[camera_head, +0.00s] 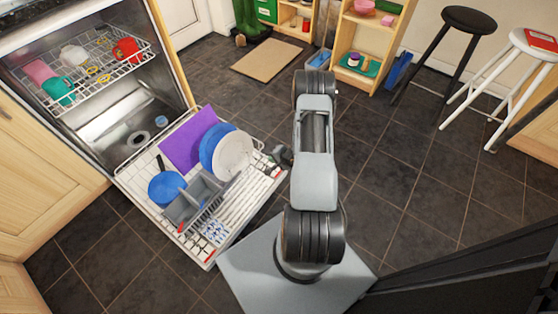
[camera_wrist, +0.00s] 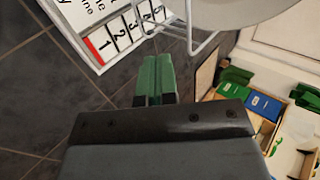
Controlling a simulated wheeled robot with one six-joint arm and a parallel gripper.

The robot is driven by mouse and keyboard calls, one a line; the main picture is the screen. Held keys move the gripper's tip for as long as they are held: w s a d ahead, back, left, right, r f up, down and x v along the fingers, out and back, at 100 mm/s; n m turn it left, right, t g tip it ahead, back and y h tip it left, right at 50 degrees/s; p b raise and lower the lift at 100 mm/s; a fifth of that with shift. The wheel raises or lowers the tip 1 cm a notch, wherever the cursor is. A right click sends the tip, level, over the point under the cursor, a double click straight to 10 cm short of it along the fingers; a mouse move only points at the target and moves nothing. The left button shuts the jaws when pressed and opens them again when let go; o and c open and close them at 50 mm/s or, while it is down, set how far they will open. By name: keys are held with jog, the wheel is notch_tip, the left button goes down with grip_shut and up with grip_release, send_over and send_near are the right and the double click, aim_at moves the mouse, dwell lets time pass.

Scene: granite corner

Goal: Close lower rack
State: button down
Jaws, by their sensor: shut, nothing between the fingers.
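The lower rack (camera_head: 256,143) is a white wire rack pulled out over the lowered dishwasher door (camera_head: 207,256). It holds a purple board (camera_head: 185,140), blue plates (camera_head: 207,146), a white plate (camera_head: 232,156), a blue pan (camera_head: 165,188) and a grey cutlery basket (camera_head: 187,204). My gripper (camera_head: 276,154) is at the rack's right outer corner. In the wrist view its green fingers (camera_wrist: 156,62) are shut and empty, close to the white rack wire (camera_wrist: 192,42). I cannot tell whether they touch it.
The upper rack (camera_head: 98,77) holds cups inside the dishwasher (camera_head: 110,115). Cabinets (camera_head: 35,160) stand at left. A mat (camera_head: 272,60), shelves (camera_head: 358,60), a black stool (camera_head: 468,20) and a white stool (camera_head: 525,45) stand further back. The tiled floor right of my arm is clear.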

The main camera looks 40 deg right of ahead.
aim_at(259, 154)
jog(key=shift+w+a+f+b, duration=0.25)
jog(key=shift+w+a+b, duration=0.05)
jog(key=shift+w, duration=0.6)
jog(key=shift+w+a+f+b, duration=0.3)
jog(key=shift+w, duration=0.6)
jog(key=shift+w+a+f+b, duration=0.25)
jog(key=shift+w+a+b, duration=0.05)
jog(key=shift+w, duration=0.6)
